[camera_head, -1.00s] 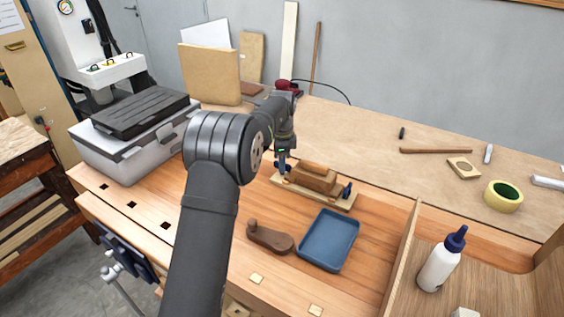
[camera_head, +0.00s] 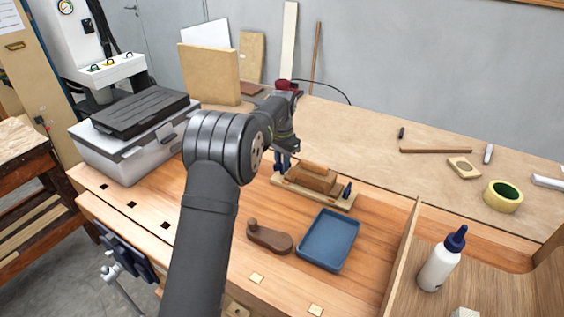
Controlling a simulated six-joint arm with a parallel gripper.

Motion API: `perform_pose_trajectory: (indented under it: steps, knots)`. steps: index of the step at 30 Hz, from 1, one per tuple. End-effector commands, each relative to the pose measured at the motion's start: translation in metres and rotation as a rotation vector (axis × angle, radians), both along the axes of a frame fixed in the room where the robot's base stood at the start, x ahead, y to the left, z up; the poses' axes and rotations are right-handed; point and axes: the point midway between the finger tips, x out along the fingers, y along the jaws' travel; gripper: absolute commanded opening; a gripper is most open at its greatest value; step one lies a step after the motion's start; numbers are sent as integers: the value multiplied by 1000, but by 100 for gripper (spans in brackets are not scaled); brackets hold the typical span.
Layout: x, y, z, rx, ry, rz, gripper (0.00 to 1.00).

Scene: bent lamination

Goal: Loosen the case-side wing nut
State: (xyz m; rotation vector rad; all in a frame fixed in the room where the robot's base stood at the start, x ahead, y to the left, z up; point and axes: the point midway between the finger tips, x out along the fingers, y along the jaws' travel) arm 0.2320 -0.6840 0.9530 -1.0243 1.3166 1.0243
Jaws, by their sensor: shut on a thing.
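A wooden bending form (camera_head: 313,178) sits on a pale base board (camera_head: 334,201) on the bench. My gripper (camera_head: 281,167) points down at the left end of this board, the end nearer the grey case (camera_head: 125,150). It is shut on the case-side wing nut there, which the fingers mostly hide. A second, dark blue wing nut (camera_head: 347,190) stands upright at the right end of the board, clear of my gripper.
A blue tray (camera_head: 328,241) and a brown wooden piece with a knob (camera_head: 268,238) lie in front of the form. A white glue bottle (camera_head: 440,262) stands at the right, beyond a wooden divider.

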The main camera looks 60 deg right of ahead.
Motion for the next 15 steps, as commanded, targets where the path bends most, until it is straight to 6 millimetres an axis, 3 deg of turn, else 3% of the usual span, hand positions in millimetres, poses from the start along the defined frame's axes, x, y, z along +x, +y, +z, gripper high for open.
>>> perform_pose_trajectory:
  steps: [15]
  knots:
    - [-1,0,0,0,0,470,0]
